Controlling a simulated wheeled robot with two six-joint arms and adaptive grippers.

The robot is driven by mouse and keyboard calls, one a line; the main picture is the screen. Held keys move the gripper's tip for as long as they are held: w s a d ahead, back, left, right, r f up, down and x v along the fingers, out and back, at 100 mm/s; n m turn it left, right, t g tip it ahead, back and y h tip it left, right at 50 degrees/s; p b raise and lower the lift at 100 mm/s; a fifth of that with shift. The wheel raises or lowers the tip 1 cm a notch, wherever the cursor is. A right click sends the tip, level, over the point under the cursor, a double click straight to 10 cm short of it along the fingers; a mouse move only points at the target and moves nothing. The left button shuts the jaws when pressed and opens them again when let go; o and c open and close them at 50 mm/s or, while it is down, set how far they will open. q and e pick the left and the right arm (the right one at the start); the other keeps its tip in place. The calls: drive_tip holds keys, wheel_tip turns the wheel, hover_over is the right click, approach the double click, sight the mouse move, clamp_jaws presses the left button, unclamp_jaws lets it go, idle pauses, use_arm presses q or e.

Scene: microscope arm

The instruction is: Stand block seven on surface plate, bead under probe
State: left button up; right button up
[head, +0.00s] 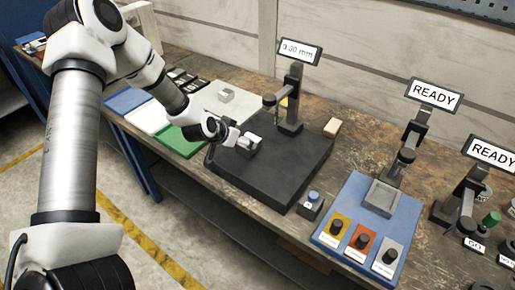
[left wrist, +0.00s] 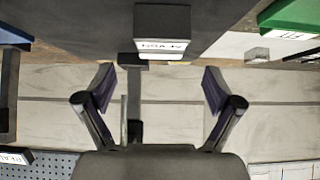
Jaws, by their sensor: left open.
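A small grey block (head: 250,142) stands at the near left of the dark surface plate (head: 272,183). In the left wrist view, a block with a white label (left wrist: 162,47) is on the dark plate (left wrist: 90,25), its text inverted and unclear. My left gripper (head: 236,144) is open beside the block in the head view. In the left wrist view its fingers (left wrist: 158,86) are spread, with the block centred beyond the tips and apart from them. The gauge stand (head: 292,100) with its probe (head: 269,102) rises from the plate's far side. My right gripper is out of view.
Another grey block (head: 226,95) sits on a white mat (head: 208,102), with a green mat (head: 180,141) nearby. A small box with a blue button (head: 312,198) stands right of the plate. A blue panel (head: 350,215) with several coloured cards lies further right.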

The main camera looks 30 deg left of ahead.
use_arm(q)
drive_tip(key=shift+w+a+f, duration=0.1)
drive_tip(key=shift+w+f, duration=0.15)
drive_tip(key=shift+f, duration=0.25)
drive_tip(key=x, duration=0.5)
drive_tip(key=shift+w+f, duration=0.1)
drive_tip(key=shift+w, duration=0.15)
drive_tip(key=shift+s, duration=0.2)
drive_tip(key=shift+c, duration=1.4)
drive_tip(key=c, duration=0.6)
drive_tip(key=shift+s, duration=0.1)
drive_tip(key=c, duration=0.6)
drive_tip(key=shift+r, duration=0.25)
clamp_jaws()
drive_tip(key=shift+f, duration=0.1)
